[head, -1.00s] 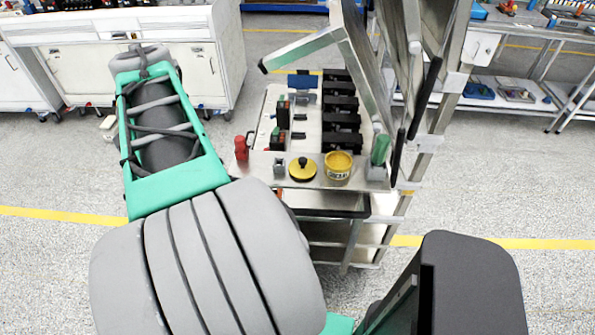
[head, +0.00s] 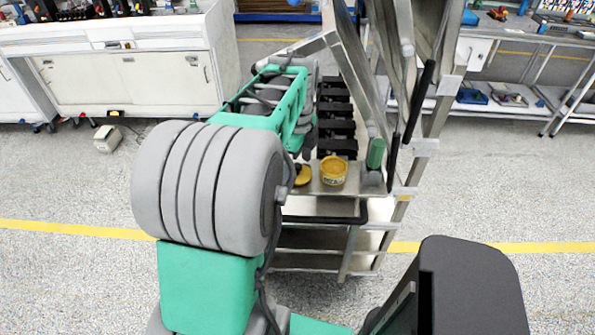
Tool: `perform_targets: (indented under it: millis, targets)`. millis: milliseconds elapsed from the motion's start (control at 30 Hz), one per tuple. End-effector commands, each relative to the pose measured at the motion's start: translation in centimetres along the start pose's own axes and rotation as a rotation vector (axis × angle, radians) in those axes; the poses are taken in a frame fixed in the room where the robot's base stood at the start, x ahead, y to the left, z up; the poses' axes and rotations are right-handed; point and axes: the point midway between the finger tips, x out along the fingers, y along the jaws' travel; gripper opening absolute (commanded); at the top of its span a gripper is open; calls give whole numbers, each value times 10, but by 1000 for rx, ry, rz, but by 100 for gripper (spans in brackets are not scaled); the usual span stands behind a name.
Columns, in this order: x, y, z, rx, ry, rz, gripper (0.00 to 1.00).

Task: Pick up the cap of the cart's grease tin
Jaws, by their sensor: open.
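The grease tin (head: 333,171), yellow with a label, stands open on the cart's top near its front edge, with yellow grease showing inside. Its cap (head: 303,176), a yellow disc, lies on the cart top just left of the tin. My arm covers the left part of the cap and its knob. My arm reaches over the left side of the cart. My gripper is not visible; the arm's links hide that area, so I cannot see how it stands to the cap.
The steel cart (head: 330,189) has a row of black blocks (head: 336,115) behind the tin. A green-handled thing (head: 375,153) stands to the tin's right. A ladder-like metal frame (head: 425,150) rises at the cart's right. Floor in front is clear.

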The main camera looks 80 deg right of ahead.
Motion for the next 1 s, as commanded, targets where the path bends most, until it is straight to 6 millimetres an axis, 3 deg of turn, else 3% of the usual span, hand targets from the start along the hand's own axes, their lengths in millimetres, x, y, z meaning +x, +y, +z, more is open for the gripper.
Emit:
perform_targets:
  millis: [167,900,1000]
  targets:
    - [0,0,0,-1,0,-1,90]
    - [0,0,0,-2,0,-2,30]
    - [-1,0,0,-2,0,-2,27]
